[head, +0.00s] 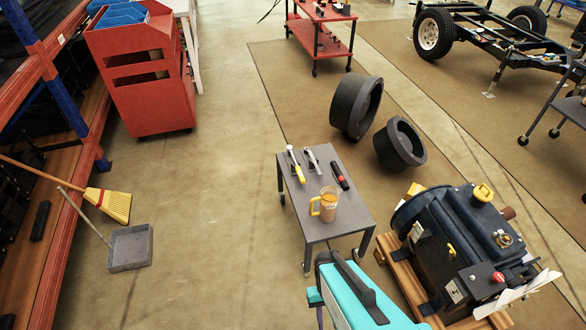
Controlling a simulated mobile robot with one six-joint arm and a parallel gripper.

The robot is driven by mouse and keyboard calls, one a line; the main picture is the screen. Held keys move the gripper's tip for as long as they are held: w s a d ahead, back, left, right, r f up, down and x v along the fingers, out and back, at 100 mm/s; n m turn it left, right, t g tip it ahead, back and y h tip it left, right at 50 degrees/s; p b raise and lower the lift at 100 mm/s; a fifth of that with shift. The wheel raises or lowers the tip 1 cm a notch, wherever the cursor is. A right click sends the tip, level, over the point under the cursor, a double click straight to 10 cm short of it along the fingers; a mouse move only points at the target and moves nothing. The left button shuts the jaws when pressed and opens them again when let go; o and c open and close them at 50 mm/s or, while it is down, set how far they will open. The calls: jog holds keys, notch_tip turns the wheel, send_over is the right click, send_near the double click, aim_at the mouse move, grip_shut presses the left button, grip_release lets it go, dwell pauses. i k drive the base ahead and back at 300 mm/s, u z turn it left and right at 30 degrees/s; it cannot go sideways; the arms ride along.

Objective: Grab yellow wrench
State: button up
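A small dark grey table (305,215) stands on the floor in the middle of the head view. A tool with a yellow handle (298,173) lies near its left far corner; its far end is pale, and it is too small to be sure that it is a wrench. A grey tool (312,160) lies just right of it, apart from it. A red and black tool (340,176) lies near the table's right edge. My gripper is not in view.
Open floor lies left of the table. A dustpan (130,248) and a yellow broom (108,204) are farther left, with a red cabinet (140,80) behind. Two black rings (357,105) (400,145) and a dark engine (455,245) on a wooden pallet stand to the right.

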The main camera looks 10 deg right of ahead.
aim_at(289, 148)
jog(key=k, duration=0.95)
jog(key=u, duration=0.35)
jog(key=i, duration=0.5)
jog(key=u, duration=0.55)
jog(key=i, duration=0.75)
jog(key=u, duration=0.5)
jog(key=i, duration=1.4)
jog(key=z, duration=0.05)
